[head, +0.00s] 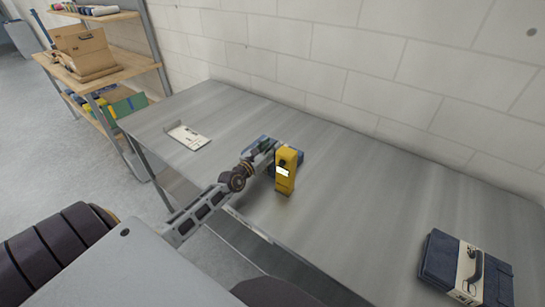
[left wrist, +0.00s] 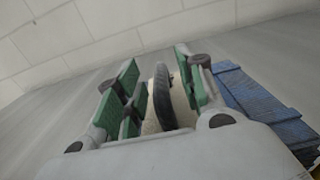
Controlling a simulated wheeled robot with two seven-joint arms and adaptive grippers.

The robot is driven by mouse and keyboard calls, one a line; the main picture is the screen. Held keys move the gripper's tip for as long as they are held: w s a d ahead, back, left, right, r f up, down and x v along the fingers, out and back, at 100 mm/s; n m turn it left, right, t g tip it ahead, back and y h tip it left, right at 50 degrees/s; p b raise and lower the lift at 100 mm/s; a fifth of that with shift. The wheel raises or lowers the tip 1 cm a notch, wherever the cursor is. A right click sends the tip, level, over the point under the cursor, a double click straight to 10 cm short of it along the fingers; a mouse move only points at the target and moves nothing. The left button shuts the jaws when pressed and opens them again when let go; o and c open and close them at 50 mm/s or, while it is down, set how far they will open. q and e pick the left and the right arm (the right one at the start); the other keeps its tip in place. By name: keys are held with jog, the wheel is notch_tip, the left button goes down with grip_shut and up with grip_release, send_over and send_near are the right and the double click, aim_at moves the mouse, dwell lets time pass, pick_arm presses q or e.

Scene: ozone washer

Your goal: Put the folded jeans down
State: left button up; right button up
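The folded jeans (head: 299,158) are a blue bundle with a beige band and a black handle. They appear to lie on the grey table (head: 350,215), partly hidden by my left gripper (head: 264,148) and a yellow object. In the left wrist view, the blue cloth (left wrist: 262,103) shows at the right. The black handle (left wrist: 163,97) stands between the green-padded fingers of my left gripper (left wrist: 160,90), with gaps on both sides. The fingers are open around it. My right gripper is out of view.
A yellow object (head: 285,172) stands close in front of the jeans. Another dark blue bundle (head: 441,257) with a beige band lies at the right. A flat pale card (head: 187,137) lies at the left. A shelf with boxes (head: 84,48) stands beyond. The table's middle right is clear.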

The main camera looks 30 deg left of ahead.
pick_arm(q)
jog(key=shift+w, duration=0.75)
grip_shut()
dwell(0.4)
